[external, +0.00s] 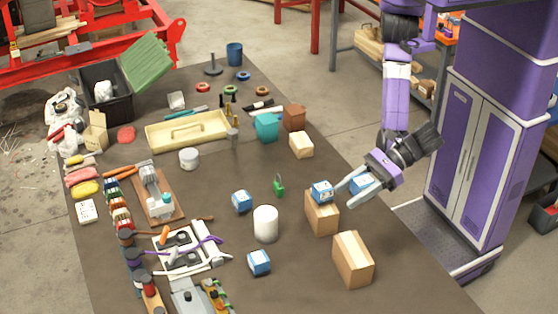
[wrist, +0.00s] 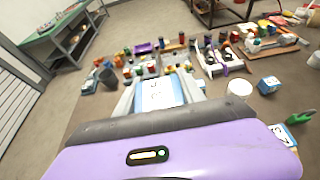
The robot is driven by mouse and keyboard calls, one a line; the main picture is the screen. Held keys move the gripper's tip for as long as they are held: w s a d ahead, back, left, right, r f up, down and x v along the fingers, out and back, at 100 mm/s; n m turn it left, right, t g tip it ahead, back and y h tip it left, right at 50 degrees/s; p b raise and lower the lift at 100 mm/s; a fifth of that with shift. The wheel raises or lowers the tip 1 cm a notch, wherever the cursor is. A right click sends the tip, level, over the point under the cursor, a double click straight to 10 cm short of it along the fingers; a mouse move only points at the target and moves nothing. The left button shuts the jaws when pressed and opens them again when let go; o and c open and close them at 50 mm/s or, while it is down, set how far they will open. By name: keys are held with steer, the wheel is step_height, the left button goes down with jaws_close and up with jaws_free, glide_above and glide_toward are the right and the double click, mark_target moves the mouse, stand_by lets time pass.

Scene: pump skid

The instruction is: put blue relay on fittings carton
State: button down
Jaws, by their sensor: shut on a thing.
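My gripper (external: 356,188) is shut on a blue relay (external: 361,185) with a white label, which also shows between the fingers in the wrist view (wrist: 160,93). It is held just right of a cardboard carton (external: 321,215), above the table's right side. Another blue relay (external: 321,189) sits on top of that carton. A second, larger carton (external: 353,262) stands nearer the front with a bare top. I cannot read which one is the fittings carton. Two more blue relays, one (external: 242,201) behind and one (external: 259,262) in front of the white cylinder, lie on the table.
The white cylinder (external: 265,223) and a green padlock (external: 279,186) stand left of the cartons. A small light box (external: 301,145) and a brown box (external: 294,118) are farther back. Tools and fittings crowd the left side. The table (external: 315,287) is bare around the larger carton.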

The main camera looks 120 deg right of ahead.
mark_target(345, 253)
step_height(345, 253, down, 19)
steer(key=shift+f, duration=0.1)
stand_by(0.4)
steer(key=shift+f, duration=0.1)
steer(key=c, duration=0.7)
jaws_free()
steer(key=shift+s+b, duration=0.2)
steer(key=shift+b, duration=0.1)
steer(key=v, duration=1.1)
steer(key=shift+s+r, duration=0.25)
steer(key=shift+r, duration=0.1)
